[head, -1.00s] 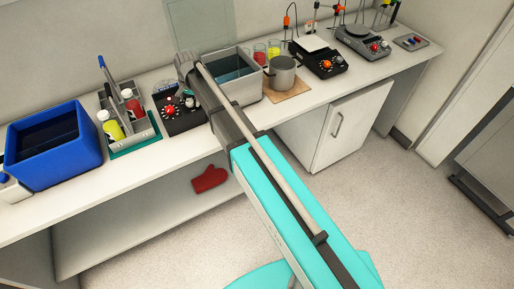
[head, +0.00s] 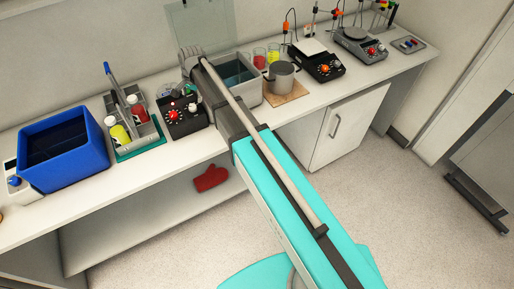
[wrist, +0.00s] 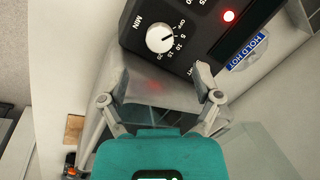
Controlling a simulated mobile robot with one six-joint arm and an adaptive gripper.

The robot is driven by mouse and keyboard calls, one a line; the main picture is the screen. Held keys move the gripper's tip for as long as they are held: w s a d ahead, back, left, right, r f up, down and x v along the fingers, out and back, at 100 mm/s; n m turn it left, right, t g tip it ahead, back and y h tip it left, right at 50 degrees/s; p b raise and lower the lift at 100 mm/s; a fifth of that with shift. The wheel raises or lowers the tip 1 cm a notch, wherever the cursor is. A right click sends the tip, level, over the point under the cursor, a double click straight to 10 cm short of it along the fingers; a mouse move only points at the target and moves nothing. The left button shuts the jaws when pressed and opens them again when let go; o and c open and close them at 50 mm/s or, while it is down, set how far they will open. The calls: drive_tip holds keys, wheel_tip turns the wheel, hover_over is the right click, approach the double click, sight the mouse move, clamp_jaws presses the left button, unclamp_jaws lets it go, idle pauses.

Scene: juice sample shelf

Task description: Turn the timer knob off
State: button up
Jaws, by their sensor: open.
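The timer knob (wrist: 160,39) is a round white dial on a black panel (wrist: 187,48), marked MIN, OFF and minute numbers. A dark mark on its face points roughly toward the numbers; the exact setting is hard to read. A red light (wrist: 228,16) glows on the panel. My gripper (wrist: 160,82) is open and empty, with its fingertips apart just below the knob in the wrist view, not touching it. In the head view, a black device with a red dial (head: 184,117) stands left of my arm's end; my fingertips are hidden there.
A grey basin (head: 245,98) stands right of my arm's end, with a pot (head: 281,74) on a board beyond. A grey caddy with bottles (head: 142,128) and a blue bin (head: 63,148) stand to the left. A blue HOLD HOT label (wrist: 248,50) lies beside the panel.

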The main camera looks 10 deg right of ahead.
drive_tip(key=shift+p+v, duration=3.5)
drive_tip(key=shift+v, duration=0.45)
drive_tip(key=s+d+f+n+g+h+b, duration=0.1)
drive_tip(key=s+d+f+n+b, duration=0.5)
drive_tip(key=s+d+f+b, duration=1.3)
drive_tip(key=shift+s+f+n+h+b, duration=0.3)
drive_tip(key=shift+s+f+n+b, duration=0.1)
drive_tip(key=shift+s+f+b, duration=0.75)
drive_tip(key=shift+w, duration=0.15)
drive_tip(key=s, duration=0.1)
drive_tip(key=s+d, duration=0.1)
drive_tip(key=s+n, duration=0.1)
drive_tip(key=shift+d+g, duration=0.3)
drive_tip(key=shift+d, duration=0.05)
